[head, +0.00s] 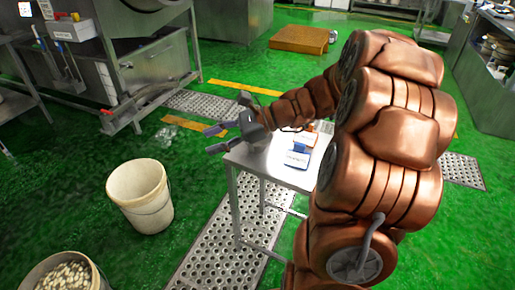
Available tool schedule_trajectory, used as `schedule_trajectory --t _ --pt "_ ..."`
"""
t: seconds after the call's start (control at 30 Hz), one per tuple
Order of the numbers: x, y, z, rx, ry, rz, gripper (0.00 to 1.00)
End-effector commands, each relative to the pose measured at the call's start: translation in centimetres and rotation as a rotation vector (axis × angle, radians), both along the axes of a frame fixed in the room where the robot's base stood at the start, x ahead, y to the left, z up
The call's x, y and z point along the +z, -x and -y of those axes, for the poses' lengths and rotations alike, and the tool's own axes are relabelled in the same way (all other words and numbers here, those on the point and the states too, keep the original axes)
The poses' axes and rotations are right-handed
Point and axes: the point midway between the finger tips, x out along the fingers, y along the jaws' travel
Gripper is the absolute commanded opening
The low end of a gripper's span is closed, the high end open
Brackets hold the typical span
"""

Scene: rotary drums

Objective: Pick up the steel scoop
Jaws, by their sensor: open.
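My gripper (211,139) is open, its two fingers pointing left. In the picture it shows just beyond the left end of a small steel table (249,160), with nothing between the fingers. I cannot make out the steel scoop in the head view. My copper-coloured arm covers the right part of the table and may hide things there. A white and blue item (298,156) lies on the table, with an orange item partly showing behind it.
A white bucket (140,197) stands on the green floor left of the table. Another bucket (60,276) with pale contents is at the lower left. Steel machinery (150,70) stands at the back left. A perforated steel floor strip (219,240) runs beside and under the table.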

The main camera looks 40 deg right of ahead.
Motion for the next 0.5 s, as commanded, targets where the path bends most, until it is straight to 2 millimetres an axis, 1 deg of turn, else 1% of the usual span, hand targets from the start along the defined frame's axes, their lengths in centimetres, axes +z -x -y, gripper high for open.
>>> schedule_trajectory --t 0.03,0.07,0.1,0.17,0.2,0.3,0.4,0.5 --pt "-0.9 -1.2 3.0 -0.089 -0.066 -0.007 0.46" --pt "-0.8 -1.7 4.7 -0.138 -0.106 -0.008 0.46" --pt "-0.8 -2.4 6.9 -0.199 -0.156 -0.007 0.46" --pt "-0.9 -3.1 10.1 -0.284 -0.228 -0.004 0.46" --pt "-0.9 -3.4 12.2 -0.334 -0.269 0.001 0.46" --pt "-1.0 -3.7 16.6 -0.435 -0.354 0.012 0.46" --pt "-1.0 -3.6 19.4 -0.498 -0.409 0.021 0.46" --pt "-1.0 -3.7 20.8 -0.53 -0.437 0.026 0.46"
